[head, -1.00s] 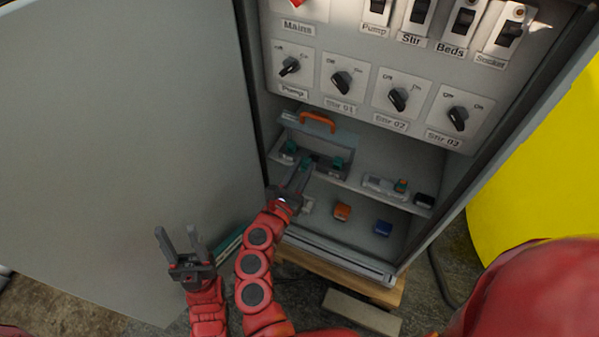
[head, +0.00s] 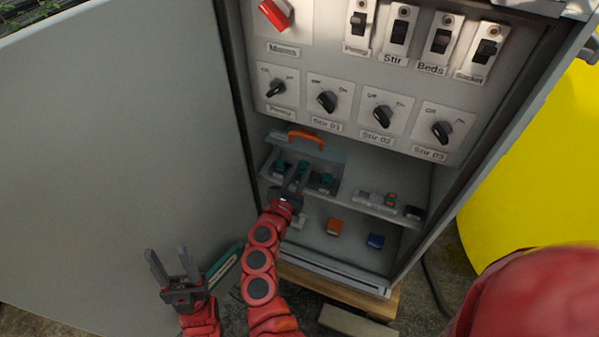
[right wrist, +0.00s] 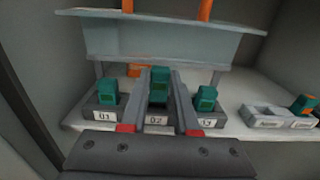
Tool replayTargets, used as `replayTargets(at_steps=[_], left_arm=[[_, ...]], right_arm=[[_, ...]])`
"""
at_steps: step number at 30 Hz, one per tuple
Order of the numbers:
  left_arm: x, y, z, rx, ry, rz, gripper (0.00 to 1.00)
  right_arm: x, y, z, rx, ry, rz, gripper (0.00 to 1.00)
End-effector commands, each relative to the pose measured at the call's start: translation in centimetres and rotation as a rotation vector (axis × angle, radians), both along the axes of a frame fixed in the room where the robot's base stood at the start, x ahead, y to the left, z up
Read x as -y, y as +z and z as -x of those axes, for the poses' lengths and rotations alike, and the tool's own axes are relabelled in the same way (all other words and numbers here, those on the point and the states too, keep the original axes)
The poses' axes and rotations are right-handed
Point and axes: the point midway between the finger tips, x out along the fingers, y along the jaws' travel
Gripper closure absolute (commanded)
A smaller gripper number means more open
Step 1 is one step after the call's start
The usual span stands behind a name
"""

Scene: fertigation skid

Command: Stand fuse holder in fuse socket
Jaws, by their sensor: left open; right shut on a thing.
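My right gripper (head: 300,174) reaches into the cabinet and is shut on the middle teal fuse holder (right wrist: 159,82). The fuse holder stands upright between the two fingers, at the fuse socket labelled 02 (right wrist: 157,120). Its top shows higher than its neighbours' tops. The fingers hide its lower part, so I cannot tell whether it is fully seated. A teal fuse holder (right wrist: 107,90) stands in the left socket labelled 01 (right wrist: 104,115), and another (right wrist: 206,98) in the right socket. My left gripper (head: 166,256) is open and empty, low in front of the cabinet door.
A clear lid with an orange handle (head: 306,138) is raised behind the sockets. A grey tray (head: 374,200) with small parts lies to the right on the shelf. Orange (head: 334,227) and blue (head: 375,241) blocks sit below. The open door (head: 120,160) stands left.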

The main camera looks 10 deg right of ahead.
Motion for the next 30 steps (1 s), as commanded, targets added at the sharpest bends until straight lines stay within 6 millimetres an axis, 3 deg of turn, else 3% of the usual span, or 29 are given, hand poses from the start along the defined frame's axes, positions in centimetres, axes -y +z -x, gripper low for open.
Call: replayTargets(at_steps=[30], left_arm=[[0.00, -0.88, 0.00, 0.000, 0.000, 0.000, 0.50]], right_arm=[[0.02, -0.71, -0.05, 0.001, 0.001, 0.001, 1.00]])
